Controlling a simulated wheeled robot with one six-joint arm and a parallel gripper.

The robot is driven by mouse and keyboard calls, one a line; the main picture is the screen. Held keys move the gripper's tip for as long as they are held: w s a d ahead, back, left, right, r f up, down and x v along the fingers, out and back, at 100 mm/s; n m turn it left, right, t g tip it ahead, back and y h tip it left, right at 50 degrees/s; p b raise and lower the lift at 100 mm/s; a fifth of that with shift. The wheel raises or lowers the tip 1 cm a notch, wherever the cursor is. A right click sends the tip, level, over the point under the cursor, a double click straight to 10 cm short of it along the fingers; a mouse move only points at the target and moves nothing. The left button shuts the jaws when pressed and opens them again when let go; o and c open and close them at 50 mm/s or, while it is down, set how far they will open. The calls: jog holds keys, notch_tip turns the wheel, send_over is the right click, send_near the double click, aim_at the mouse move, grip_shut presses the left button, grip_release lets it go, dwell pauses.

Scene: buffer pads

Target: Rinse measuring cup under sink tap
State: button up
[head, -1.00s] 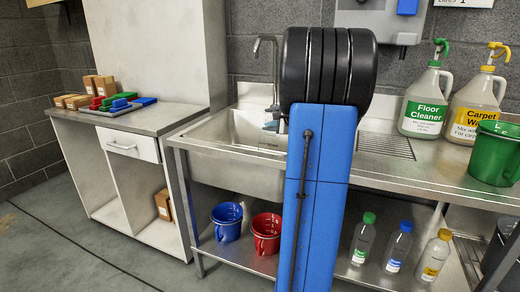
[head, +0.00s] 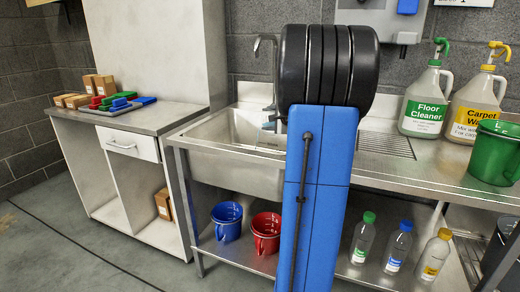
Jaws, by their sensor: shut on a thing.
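The steel sink (head: 225,135) is set into the counter, with a tall curved tap (head: 262,45) at its back. My blue and black arm stands in front of the sink and hides its right part. My gripper is hidden behind the arm. A small grey-blue thing (head: 269,126) shows in the basin just left of the arm; I cannot tell what it is. A green measuring cup (head: 494,158) stands on the counter at the far right. A blue measuring cup (head: 227,222) and a red measuring cup (head: 265,234) stand on the shelf below the sink.
A floor cleaner jug (head: 423,105) and a carpet cleaner jug (head: 472,105) stand at the back right of the counter. Small bottles (head: 397,248) stand on the lower shelf. A tray of coloured blocks (head: 118,107) lies on the left cabinet. The ribbed drainboard (head: 385,146) is clear.

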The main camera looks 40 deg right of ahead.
jog(key=shift+w+a+r+n+h, duration=0.1)
jog(key=shift+a+r+n+h, duration=0.15)
jog(key=shift+n+h, duration=0.4)
dwell(1.1)
jog(key=s+d+r+m+t+y+b, duration=0.2)
jog(key=d+r+m+t+y+b, duration=0.2)
jog(key=r+m, duration=0.6)
jog(key=shift+d+m+y+b, duration=0.85)
jog(key=shift+d+m+b, duration=0.15)
jog(key=shift+m+b, duration=0.65)
jog(key=shift+r, duration=0.15)
